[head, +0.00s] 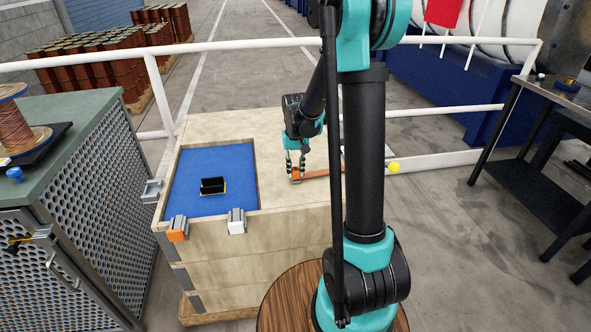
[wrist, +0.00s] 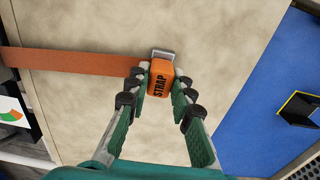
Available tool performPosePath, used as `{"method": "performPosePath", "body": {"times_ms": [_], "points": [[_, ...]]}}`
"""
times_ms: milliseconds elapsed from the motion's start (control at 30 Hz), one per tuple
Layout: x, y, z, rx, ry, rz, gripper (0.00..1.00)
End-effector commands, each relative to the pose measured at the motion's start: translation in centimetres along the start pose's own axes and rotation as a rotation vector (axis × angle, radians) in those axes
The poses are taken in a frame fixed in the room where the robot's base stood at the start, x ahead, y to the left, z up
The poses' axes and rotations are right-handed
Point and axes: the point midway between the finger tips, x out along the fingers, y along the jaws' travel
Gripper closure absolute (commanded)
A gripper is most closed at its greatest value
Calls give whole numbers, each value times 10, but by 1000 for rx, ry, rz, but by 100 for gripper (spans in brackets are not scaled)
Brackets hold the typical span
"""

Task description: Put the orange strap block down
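The orange strap block (wrist: 160,82), lettered STRAP, sits between the fingertips of my gripper (wrist: 161,84) in the wrist view. Both fingers close against its sides. A grey metal piece (wrist: 163,54) shows at its far end, and a flat orange-brown strap (wrist: 70,61) runs from there to the left. In the head view the block (head: 296,175) is at or just above the pale wooden top (head: 275,140), below my gripper (head: 296,166). I cannot tell whether it touches the wood.
A blue recessed panel (head: 212,165) holding a black and yellow holder (head: 212,187) lies left of the block. An orange-faced clip (head: 178,229) and a white-faced clip (head: 236,222) sit on the front edge. White railing (head: 235,46) runs behind.

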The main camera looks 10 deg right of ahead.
Motion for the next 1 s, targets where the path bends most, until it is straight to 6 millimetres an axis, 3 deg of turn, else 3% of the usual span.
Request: {"method": "performPosePath", "body": {"times_ms": [167,567,1000], "points": [[0,0,0,0,0,0,58],[-8,0,0,0,0,0,58],[-86,0,0,0,0,0,58]]}}
